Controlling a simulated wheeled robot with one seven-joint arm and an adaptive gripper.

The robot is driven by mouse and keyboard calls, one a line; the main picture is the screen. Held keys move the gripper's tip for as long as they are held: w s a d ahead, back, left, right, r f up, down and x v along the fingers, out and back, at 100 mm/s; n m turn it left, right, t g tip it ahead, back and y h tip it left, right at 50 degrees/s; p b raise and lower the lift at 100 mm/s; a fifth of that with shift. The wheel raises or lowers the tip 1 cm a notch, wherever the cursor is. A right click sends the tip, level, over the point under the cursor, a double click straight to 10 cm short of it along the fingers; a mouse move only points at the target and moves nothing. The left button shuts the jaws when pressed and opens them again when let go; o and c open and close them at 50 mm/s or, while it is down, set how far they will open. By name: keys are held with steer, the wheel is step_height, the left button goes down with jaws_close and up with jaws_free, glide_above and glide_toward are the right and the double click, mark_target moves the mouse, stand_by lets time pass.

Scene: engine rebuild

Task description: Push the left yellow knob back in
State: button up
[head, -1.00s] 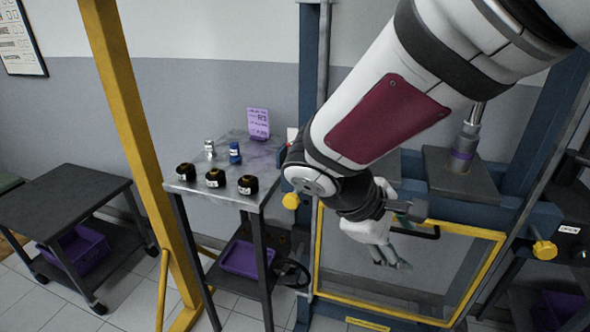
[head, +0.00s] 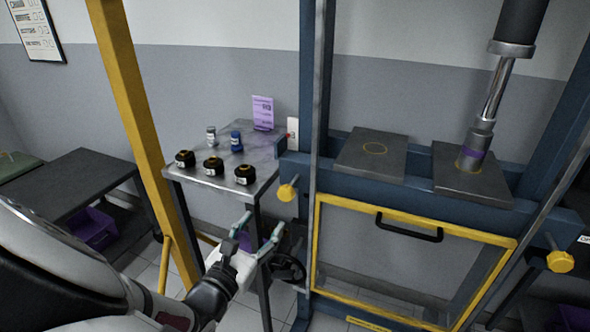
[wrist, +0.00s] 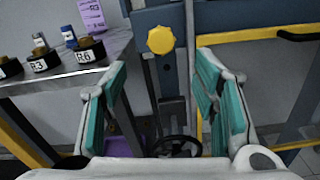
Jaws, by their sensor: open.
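The left yellow knob (head: 287,192) sticks out on a short stem from the left end of the blue press crossbeam. In the wrist view the knob (wrist: 161,40) is ahead of my gripper, above the gap between the fingers and apart from them. My gripper (head: 255,232) is open and empty, below and left of the knob in the head view. Its teal-padded fingers (wrist: 165,105) show on both sides of the wrist view. The right yellow knob (head: 560,261) is at the crossbeam's right end.
A metal side table (head: 205,183) with black labelled parts, small bottles and a purple card stands left of the press. A yellow-framed guard (head: 418,217) with a black handle is right of the knob. A yellow post (head: 135,120) stands further left. A black handwheel (wrist: 178,147) is low ahead.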

mark_target(284, 195)
steer(key=x, duration=1.3)
steer(key=shift+w+d+b, duration=0.1)
steer(key=shift+w+b, duration=0.2)
steer(key=shift+c, duration=0.6)
